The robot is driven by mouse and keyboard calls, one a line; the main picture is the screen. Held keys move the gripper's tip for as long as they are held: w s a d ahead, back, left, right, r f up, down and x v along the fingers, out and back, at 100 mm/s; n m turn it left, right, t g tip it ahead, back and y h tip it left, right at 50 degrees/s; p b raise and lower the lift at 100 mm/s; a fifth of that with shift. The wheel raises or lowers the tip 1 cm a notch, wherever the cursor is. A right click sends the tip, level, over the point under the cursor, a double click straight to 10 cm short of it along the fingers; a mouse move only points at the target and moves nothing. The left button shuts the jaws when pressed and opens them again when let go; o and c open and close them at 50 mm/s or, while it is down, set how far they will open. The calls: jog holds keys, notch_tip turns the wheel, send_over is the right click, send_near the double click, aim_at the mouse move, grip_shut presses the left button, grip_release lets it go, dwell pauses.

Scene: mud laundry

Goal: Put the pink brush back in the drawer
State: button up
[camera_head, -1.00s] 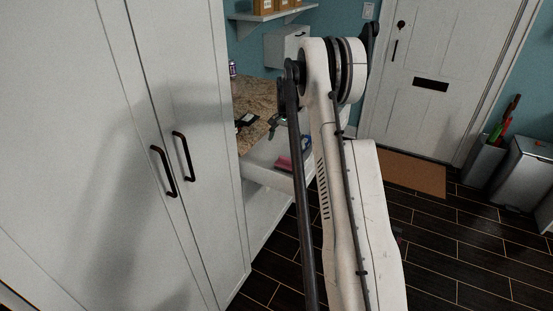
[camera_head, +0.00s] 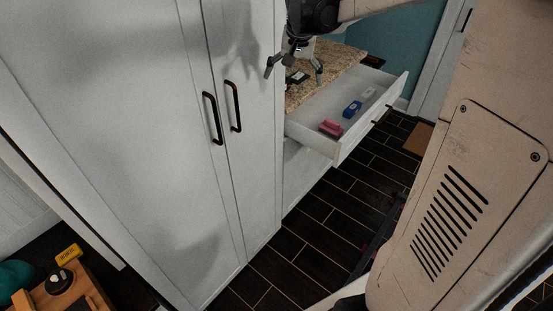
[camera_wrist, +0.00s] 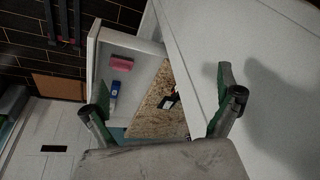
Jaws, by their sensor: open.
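The pink brush (camera_head: 331,128) lies inside the open white drawer (camera_head: 345,153), near its left end in the head view. It also shows in the wrist view (camera_wrist: 122,63), lying on the drawer floor. A blue item (camera_head: 352,109) and a pale item (camera_head: 368,94) lie beside it in the drawer. My gripper (camera_head: 294,73) is open and empty. It hangs above the granite counter, near the tall cabinet, apart from the brush. In the wrist view its two fingers (camera_wrist: 166,112) are spread wide with nothing between them.
A small dark object (camera_head: 298,78) lies on the granite counter (camera_head: 340,60). The tall white cabinet (camera_head: 130,120) with dark handles stands close on the left. A wooden surface with a yellow box (camera_head: 68,254) is at the lower left.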

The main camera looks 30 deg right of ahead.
jog(key=s+a+f+n+t, duration=0.1)
jog(key=s+a+n+t, duration=0.1)
jog(key=s+a, duration=0.7)
jog(key=s+a+f+n+t+y, duration=0.1)
jog(key=s+a+n+t, duration=0.1)
jog(key=s+a+n, duration=0.3)
jog(key=s+a, duration=0.4)
jog(key=s, duration=0.6)
jog(key=shift+s, duration=0.3)
jog(key=shift+f, duration=0.1)
jog(key=shift+f+b, duration=0.35)
jog(key=shift+b, duration=0.1)
